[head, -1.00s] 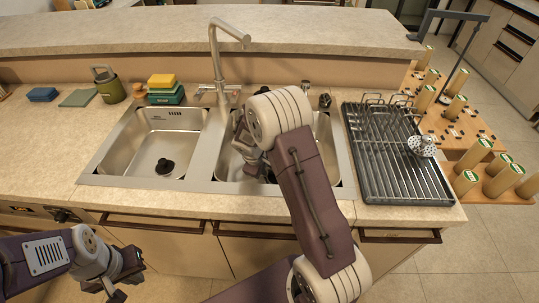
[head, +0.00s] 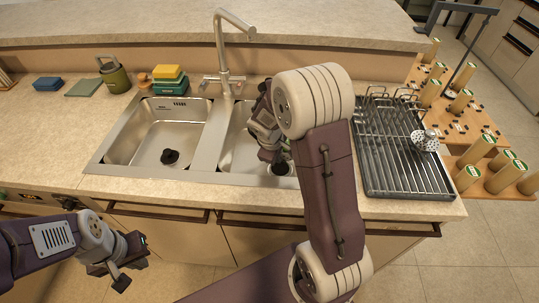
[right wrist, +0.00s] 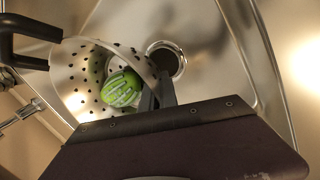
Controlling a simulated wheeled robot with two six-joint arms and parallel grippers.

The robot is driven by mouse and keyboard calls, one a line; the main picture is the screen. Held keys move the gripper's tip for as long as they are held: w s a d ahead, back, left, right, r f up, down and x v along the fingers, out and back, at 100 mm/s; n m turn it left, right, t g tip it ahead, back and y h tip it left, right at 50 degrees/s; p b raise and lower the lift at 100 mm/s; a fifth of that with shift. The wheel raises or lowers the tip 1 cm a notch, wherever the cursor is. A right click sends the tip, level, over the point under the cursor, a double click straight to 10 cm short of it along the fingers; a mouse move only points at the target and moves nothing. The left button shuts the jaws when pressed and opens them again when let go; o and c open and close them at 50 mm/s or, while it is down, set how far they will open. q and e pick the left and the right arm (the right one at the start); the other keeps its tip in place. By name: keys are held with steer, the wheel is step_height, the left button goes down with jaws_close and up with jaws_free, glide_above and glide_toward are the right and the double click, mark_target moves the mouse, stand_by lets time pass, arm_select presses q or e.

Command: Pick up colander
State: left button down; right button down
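The colander (right wrist: 80,77) shows in the right wrist view as a metal bowl with punched holes and a black handle (right wrist: 22,48). A green round item (right wrist: 122,88) lies inside it. In the head view my right arm hides it. My right gripper (right wrist: 158,92) has its fingers close together at the colander's rim and looks shut on it; the gripper body hides the near side of the bowl. In the head view my right gripper (head: 271,150) is in the right sink basin (head: 238,150). My left gripper (head: 128,268) is low, away from the counter; its fingers are unclear.
The faucet (head: 222,60) stands behind the sink. A dish rack (head: 405,165) with a perforated white item (head: 427,141) is to the right. Sponges (head: 169,80) and a green canister (head: 114,76) stand at the back left. The left basin (head: 160,130) holds only its dark drain.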

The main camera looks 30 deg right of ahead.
steer(key=s+d+r, duration=0.2)
steer(key=s+r, duration=0.2)
steer(key=s, duration=0.2)
steer(key=shift+d+p, duration=0.25)
steer(key=shift+p, duration=0.2)
steer(key=shift+s, duration=0.1)
